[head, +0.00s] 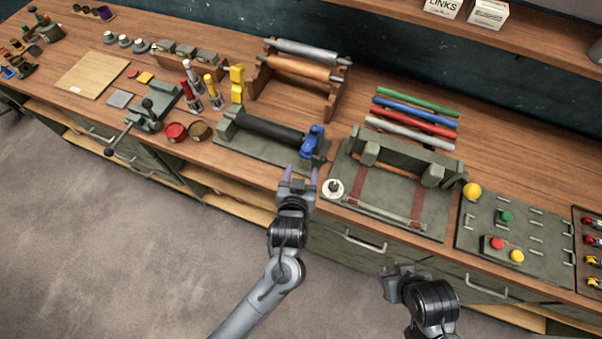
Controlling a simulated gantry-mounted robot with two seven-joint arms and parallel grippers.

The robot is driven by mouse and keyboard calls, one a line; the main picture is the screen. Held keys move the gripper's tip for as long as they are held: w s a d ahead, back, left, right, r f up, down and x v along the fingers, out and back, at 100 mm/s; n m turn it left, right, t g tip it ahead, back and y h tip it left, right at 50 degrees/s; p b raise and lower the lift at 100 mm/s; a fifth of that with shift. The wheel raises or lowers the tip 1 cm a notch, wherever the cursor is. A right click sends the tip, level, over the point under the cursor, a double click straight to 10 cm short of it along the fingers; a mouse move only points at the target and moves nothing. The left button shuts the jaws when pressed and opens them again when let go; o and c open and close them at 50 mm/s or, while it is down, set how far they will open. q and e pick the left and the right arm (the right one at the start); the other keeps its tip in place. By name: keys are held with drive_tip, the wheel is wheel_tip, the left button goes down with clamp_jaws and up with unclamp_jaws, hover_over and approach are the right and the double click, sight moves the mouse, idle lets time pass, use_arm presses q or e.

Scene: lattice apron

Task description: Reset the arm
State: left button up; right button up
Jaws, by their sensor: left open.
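My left gripper (300,174) is open and empty, with its two fingers spread at the front edge of the workbench. It is just in front of the green roller plate (245,142), below a blue clamp (312,141). My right gripper (398,269) is lower right, in front of the drawers and below the bench top. Its fingers do not show clearly, so I cannot tell how far they are apart. I see nothing held in it.
A green fixture (400,196) with brown straps and a white round knob (333,189) lies right of my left gripper. Coloured rods (415,112) lie behind it. A button panel (541,236) is at the right. The floor (110,240) in front is clear.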

use_arm(q)
drive_tip(key=s+a+f+g, duration=0.1)
drive_tip(key=s+a+f, duration=0.1)
drive_tip(key=s+f, duration=0.3)
drive_tip(key=s+a+f+g, duration=0.2)
drive_tip(key=s+a+g, duration=0.3)
drive_tip(key=s+a, duration=1.05)
drive_tip(key=s+a+r+g+p, duration=0.1)
drive_tip(key=s+r+g+p, duration=0.1)
drive_tip(key=r+p, duration=0.5)
drive_tip(key=s+a+r+g+y+p, duration=0.1)
drive_tip(key=s+a+r+p, duration=0.1)
drive_tip(key=r+p, duration=0.6)
wheel_tip(320, 180, up, 4)
drive_tip(key=shift+s+f+m+g, duration=0.15)
drive_tip(key=shift+m+g, duration=0.25)
